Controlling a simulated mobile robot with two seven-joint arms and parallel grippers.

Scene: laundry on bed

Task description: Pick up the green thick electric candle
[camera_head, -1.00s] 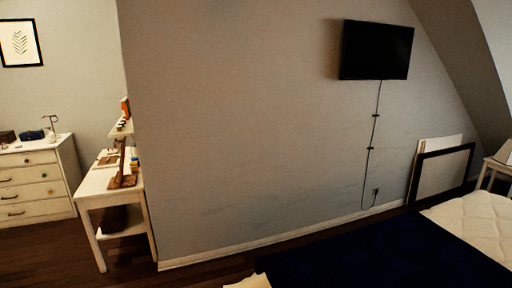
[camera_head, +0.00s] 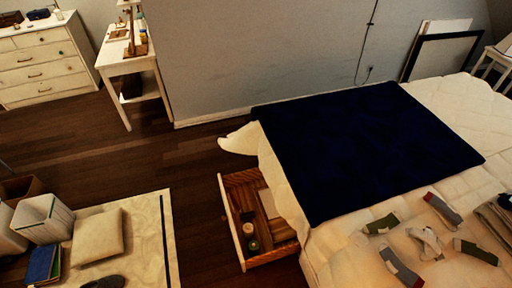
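A small round dark green object (camera_head: 253,245) lies in the open wooden drawer (camera_head: 235,228) under the bed's near-left side. It may be the green thick candle, but it is too small to be sure. A small tan round object (camera_head: 249,229) sits just beside it, and a dark item lies behind them in the drawer. Neither of my grippers shows in the head view.
The bed (camera_head: 345,258) holds a dark blue blanket (camera_head: 360,140) and several socks (camera_head: 440,208). Bare wooden floor (camera_head: 190,180) lies between the drawer and a cream rug (camera_head: 150,235) with a cushion (camera_head: 98,237). A white desk (camera_head: 128,62) and dresser (camera_head: 45,65) stand behind.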

